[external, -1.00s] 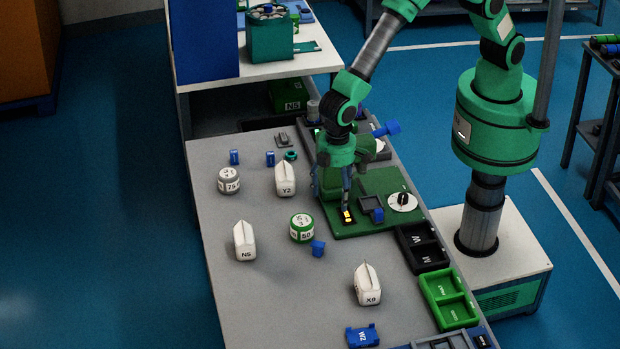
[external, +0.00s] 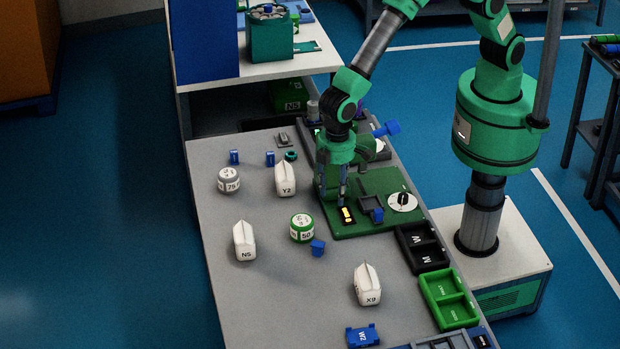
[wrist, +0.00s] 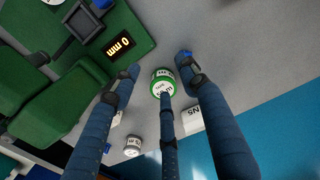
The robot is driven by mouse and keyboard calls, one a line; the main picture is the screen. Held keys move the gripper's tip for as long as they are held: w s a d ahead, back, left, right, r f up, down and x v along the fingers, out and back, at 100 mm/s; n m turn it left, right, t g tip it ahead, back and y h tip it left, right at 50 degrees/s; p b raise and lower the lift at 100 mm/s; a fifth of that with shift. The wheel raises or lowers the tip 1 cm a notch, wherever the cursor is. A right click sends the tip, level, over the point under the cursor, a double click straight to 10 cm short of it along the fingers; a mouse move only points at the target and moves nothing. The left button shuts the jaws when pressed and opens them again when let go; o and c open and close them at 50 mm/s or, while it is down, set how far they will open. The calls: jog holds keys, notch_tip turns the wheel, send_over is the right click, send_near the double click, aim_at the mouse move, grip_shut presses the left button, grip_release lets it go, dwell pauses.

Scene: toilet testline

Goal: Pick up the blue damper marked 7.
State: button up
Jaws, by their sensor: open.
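No marking 7 is readable on any blue part. Two small blue cylinders (external: 234,157) (external: 270,159) stand at the far left of the bench. A small blue part (external: 318,248) lies beside the green-banded jar marked 50 (external: 302,229); in the wrist view that part (wrist: 184,55) shows partly behind a fingertip. Another small blue part (external: 377,215) is at the green test fixture (external: 375,181). My gripper (external: 343,198) is open and empty above the fixture's left edge. In the wrist view its spread fingers (wrist: 160,78) frame the jar beyond them.
White bottles marked Y2 (external: 285,179), N5 (external: 244,241) and X9 (external: 367,284) stand on the bench, with a grey jar marked 75 (external: 229,181). Black (external: 423,246) and green (external: 449,298) trays line the right edge. The front-left bench is clear.

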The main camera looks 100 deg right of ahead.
jog(key=w+a+f+n+b, duration=0.3)
jog(key=w+n+b, duration=0.3)
jog(key=n+b, duration=0.4)
jog(key=shift+w+a, duration=0.15)
jog(key=shift+a, duration=0.25)
jog(key=b, duration=0.2)
send_near(317, 244)
jog(key=shift+f, duration=2.55)
